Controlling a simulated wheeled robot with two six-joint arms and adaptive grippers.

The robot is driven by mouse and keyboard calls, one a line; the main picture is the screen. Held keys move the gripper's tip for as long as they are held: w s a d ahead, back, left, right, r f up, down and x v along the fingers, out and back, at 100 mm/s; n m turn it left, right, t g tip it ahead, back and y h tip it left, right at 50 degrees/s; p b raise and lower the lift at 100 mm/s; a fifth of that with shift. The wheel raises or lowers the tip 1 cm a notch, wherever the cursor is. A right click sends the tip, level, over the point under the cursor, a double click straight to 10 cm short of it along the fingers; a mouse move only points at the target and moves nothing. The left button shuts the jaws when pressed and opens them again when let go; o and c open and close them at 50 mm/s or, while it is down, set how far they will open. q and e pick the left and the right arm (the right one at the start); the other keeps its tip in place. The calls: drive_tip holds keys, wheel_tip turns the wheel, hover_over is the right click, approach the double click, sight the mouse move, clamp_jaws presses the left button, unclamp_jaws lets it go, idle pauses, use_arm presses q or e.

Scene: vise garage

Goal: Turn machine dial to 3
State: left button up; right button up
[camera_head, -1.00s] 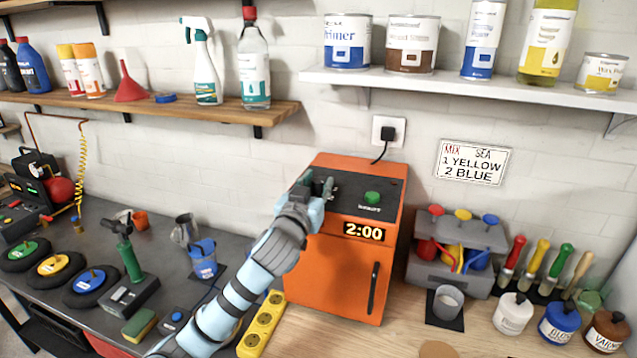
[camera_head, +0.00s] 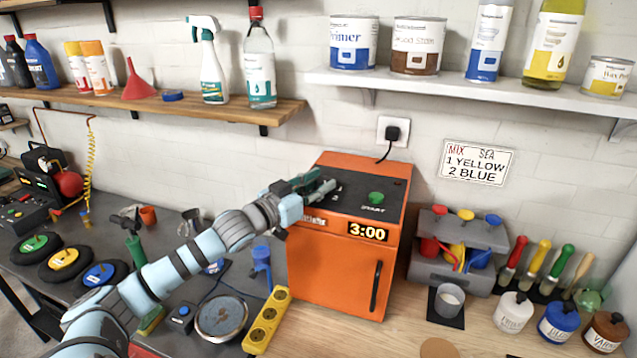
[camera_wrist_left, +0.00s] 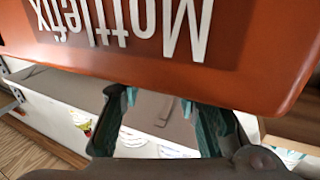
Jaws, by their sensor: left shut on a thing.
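The orange machine (camera_head: 333,272) stands on the bench with a dark top panel. Its display (camera_head: 368,231) reads 3:00. A green start button (camera_head: 376,198) sits on the panel, right of my left gripper (camera_head: 318,187). That gripper reaches in from the left over the panel's left part and is shut on the dial, which its fingers hide. In the left wrist view the teal fingers of the left gripper (camera_wrist_left: 165,122) show below the machine's orange front (camera_wrist_left: 262,50) with upside-down lettering; the dial is not clear there. My right gripper is not in view.
A yellow power strip (camera_head: 267,322) lies left of the machine, near a round metal dish (camera_head: 222,316). A grey dispenser (camera_head: 460,245) with coloured knobs and a cup (camera_head: 448,300) stand to the right. A white shelf (camera_head: 470,88) with cans hangs above.

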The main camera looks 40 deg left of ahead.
use_arm(q)
drive_tip(key=o, duration=1.2)
wheel_tip(320, 180, up, 10)
drive_tip(key=shift+r, duration=0.1)
